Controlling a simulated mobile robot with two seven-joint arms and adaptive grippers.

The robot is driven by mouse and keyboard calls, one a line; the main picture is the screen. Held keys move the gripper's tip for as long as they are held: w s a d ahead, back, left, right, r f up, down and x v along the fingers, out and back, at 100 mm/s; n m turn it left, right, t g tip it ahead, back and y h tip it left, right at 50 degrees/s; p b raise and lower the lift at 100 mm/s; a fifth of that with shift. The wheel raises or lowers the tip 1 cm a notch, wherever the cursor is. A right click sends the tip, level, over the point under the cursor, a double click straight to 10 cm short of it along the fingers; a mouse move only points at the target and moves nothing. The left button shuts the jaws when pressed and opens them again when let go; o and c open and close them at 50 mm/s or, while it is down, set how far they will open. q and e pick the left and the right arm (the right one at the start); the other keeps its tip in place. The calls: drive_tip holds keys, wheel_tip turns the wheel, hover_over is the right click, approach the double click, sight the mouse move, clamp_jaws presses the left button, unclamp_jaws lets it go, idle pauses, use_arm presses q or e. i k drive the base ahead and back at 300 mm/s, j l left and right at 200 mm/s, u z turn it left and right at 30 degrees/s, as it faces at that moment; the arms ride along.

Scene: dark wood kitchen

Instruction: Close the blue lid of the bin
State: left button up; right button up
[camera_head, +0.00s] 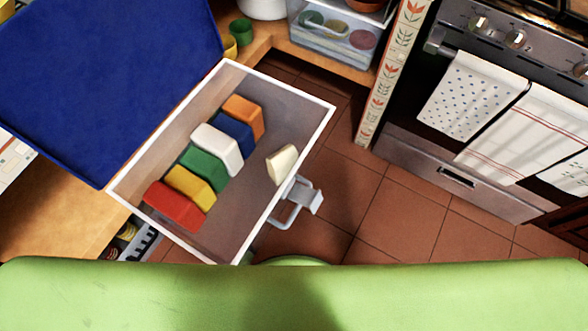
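The bin (318,125) is a white-rimmed box standing open below me, tilted in the picture. Its blue lid (105,75) is swung back to the upper left, away from the opening, along the bin's far left edge. Inside lie an orange block (243,113), a blue block (233,131), a white block (217,147), a green block (203,169), a yellow block (190,188) and a red block (173,205) in a row. A cream piece (281,164) lies apart near the right wall. A grey latch or handle (297,202) sticks out on the right side. Neither gripper shows.
A wooden shelf or bench (60,215) lies left of and behind the bin. A clear plastic container (338,38) and green cup (241,31) stand behind it. An oven (450,165) with hanging towels (470,97) is at right. The tiled floor (400,220) between is clear.

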sight(83, 83)
drive_tip(key=u, duration=0.4)
drive_tip(key=l+u, duration=0.1)
drive_tip(key=u, duration=0.75)
drive_tip(key=l+u, duration=0.1)
drive_tip(key=u, duration=0.3)
drive_tip(key=k, duration=0.05)
